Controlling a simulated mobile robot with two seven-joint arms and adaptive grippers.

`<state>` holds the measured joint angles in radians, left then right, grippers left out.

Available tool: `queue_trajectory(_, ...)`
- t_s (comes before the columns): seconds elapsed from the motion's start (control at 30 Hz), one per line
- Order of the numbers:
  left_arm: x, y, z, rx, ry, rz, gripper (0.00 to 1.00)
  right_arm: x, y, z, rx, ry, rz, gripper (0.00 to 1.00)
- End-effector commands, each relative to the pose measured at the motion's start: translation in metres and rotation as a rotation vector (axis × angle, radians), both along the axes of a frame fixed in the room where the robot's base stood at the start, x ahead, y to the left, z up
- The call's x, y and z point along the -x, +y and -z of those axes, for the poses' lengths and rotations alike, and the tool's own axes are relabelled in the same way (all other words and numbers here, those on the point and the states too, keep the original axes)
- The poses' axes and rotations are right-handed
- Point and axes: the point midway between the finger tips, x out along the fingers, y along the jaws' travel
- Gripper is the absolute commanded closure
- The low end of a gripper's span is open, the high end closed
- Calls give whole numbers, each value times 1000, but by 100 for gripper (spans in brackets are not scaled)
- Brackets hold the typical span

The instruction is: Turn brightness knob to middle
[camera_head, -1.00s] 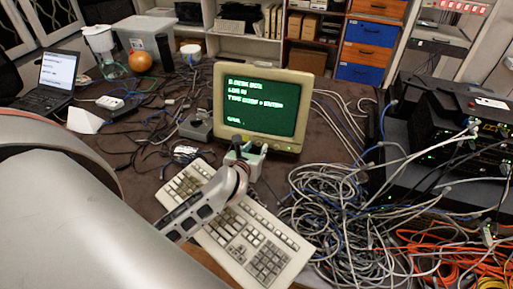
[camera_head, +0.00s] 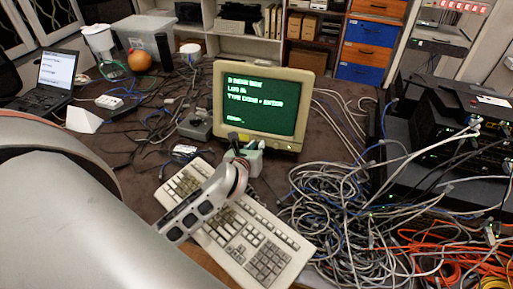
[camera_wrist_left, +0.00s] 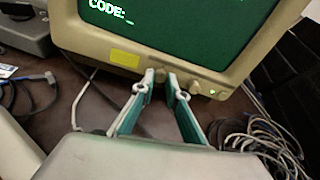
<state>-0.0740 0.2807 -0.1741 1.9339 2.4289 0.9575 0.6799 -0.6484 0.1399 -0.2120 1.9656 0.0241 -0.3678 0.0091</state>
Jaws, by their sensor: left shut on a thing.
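My left gripper (camera_head: 245,146) is at the monitor's lower front edge. In the left wrist view its two teal-lined fingers (camera_wrist_left: 160,80) reach the bezel and are shut on a small knob (camera_wrist_left: 160,75), mostly hidden between the tips. Another beige knob (camera_wrist_left: 194,87) sits just to the right, beside a small green light. The knob's angle cannot be read. My right gripper is not in view.
A beige keyboard (camera_head: 245,235) lies below my left wrist. Tangled grey cables (camera_head: 335,215) cover the table to the right, next to black network gear (camera_head: 455,140). A small grey box (camera_head: 195,125) sits left of the monitor, among dark cables.

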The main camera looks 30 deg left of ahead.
Motion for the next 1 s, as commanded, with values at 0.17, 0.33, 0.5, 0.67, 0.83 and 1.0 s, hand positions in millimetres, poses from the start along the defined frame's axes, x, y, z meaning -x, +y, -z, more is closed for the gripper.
queue_trajectory(0.17,0,0,0,-1,3,0,100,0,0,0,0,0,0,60)
queue_trajectory(0.33,0,0,0,-1,3,0,70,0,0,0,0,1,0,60)
queue_trajectory(0.5,0,0,0,-2,2,1,70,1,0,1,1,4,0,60)
queue_trajectory(0.67,3,-1,-1,-2,2,1,70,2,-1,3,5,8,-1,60)
queue_trajectory(0.83,23,-7,-9,-1,2,2,70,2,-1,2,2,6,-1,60)
queue_trajectory(1.0,55,-17,-22,-1,3,2,70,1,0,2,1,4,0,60)
